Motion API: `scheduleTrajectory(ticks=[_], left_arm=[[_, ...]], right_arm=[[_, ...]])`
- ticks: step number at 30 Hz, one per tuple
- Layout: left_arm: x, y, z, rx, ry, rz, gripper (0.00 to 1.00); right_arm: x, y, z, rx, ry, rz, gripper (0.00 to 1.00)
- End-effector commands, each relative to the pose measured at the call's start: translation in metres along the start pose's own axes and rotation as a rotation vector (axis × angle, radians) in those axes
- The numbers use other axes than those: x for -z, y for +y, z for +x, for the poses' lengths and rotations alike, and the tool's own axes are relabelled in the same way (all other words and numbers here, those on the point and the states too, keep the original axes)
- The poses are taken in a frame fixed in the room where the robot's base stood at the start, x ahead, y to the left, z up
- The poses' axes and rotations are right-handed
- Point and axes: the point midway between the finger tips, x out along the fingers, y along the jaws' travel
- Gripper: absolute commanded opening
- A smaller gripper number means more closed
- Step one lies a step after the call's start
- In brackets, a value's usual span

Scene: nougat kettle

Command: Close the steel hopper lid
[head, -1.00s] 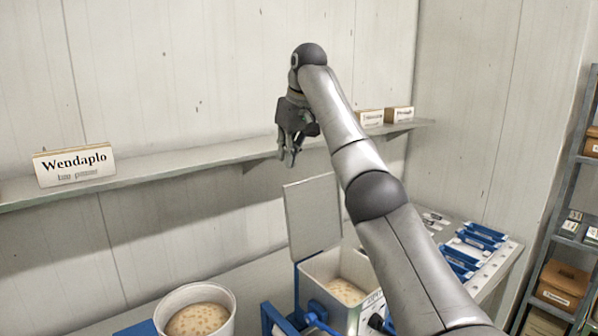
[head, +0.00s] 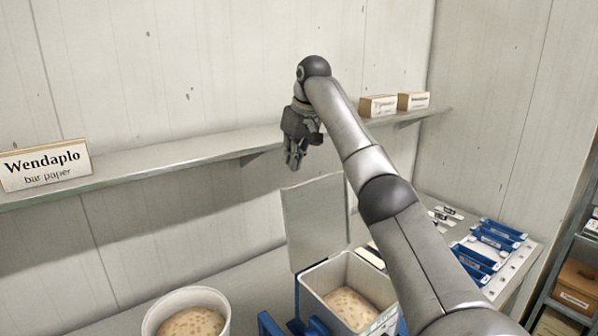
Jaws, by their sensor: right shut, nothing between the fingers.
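The steel hopper lid (head: 315,219) stands upright and open at the back left edge of the square hopper (head: 309,279). The hopper holds a pale nougat mass with darker bits (head: 352,306). My right gripper (head: 295,163) is shut and empty, pointing down just above the lid's top edge, in front of the wall. It looks apart from the lid, but I cannot tell the depth between them exactly. My right arm covers part of the hopper's right side. My left gripper is not in view.
A white tub (head: 187,292) with similar mass stands left of the hopper. A wall shelf (head: 150,166) carries a Wendaplo box (head: 45,165) and two small boxes at the right. Blue trays (head: 489,243) lie on the bench at the right. A rack stands at the far right.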

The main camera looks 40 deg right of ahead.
Motion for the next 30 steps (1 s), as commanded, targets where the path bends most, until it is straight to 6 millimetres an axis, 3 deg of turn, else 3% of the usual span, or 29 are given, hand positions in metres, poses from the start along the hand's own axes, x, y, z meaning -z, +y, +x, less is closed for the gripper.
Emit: scheduleTrajectory(ticks=[6,13,21,30], left_arm=[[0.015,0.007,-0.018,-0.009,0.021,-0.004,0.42],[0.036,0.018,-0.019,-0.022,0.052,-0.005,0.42],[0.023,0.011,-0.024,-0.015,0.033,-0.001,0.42],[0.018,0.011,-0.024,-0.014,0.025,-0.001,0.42]], right_arm=[[0.0,0.0,0.039,0.0,-0.006,0.0,0.0],[-0.018,0.001,0.033,-0.001,0.0,-0.001,0.0],[-0.034,0.001,0.027,0.0,0.0,0.001,0.0],[-0.038,0.0,0.026,0.001,-0.001,0.001,0.0]])
